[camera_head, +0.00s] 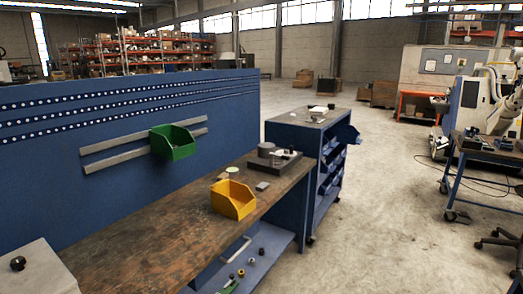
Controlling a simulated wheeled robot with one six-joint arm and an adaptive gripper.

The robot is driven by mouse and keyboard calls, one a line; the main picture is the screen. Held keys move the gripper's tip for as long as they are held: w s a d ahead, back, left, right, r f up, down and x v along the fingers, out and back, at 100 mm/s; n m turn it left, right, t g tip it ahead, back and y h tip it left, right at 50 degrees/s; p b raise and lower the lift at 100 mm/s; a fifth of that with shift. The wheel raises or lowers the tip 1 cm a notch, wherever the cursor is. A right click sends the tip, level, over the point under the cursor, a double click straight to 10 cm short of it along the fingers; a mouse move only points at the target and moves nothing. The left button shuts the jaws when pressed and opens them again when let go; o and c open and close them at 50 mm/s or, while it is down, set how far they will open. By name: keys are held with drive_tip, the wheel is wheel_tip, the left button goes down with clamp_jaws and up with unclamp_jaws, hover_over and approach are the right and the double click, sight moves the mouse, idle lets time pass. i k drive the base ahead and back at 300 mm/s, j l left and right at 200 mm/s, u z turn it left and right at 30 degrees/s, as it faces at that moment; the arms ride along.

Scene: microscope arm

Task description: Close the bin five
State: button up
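A blue bin cart (306,133) stands beyond the end of the workbench. Several blue bins (329,173) sit stacked in its right side. One upper blue bin (348,135) juts out to the right past the others, near the cart's top edge. No number is readable on any bin, so I cannot tell which is bin five. My gripper is not in view.
A wooden workbench (150,235) fills the near middle, with a yellow bin (233,199) on it. A green bin (173,142) hangs on the blue panel (60,170) behind. Bare concrete floor (385,220) lies right of the cart. A blue-framed table (490,150) stands at right.

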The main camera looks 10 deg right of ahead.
sight(345, 134)
drive_tip(key=i+u, duration=0.3)
drive_tip(key=i+z, duration=0.25)
drive_tip(key=i, duration=0.25)
drive_tip(key=i+z, duration=0.2)
drive_tip(key=i, duration=0.35)
drive_tip(key=i+j+z, duration=0.1)
drive_tip(key=i+z, duration=0.15)
drive_tip(key=i, duration=0.25)
drive_tip(key=i+j+z, duration=0.25)
drive_tip(key=i, duration=0.25)
drive_tip(key=i+l+z, duration=0.15)
drive_tip(key=i+z, duration=0.2)
drive_tip(key=i, duration=0.55)
drive_tip(key=i+j+z, duration=0.1)
drive_tip(key=i+z, duration=0.25)
drive_tip(key=i, duration=0.5)
drive_tip(key=i+l, duration=0.1)
drive_tip(key=i, duration=0.55)
drive_tip(key=i+l+u, duration=0.15)
drive_tip(key=i, duration=0.55)
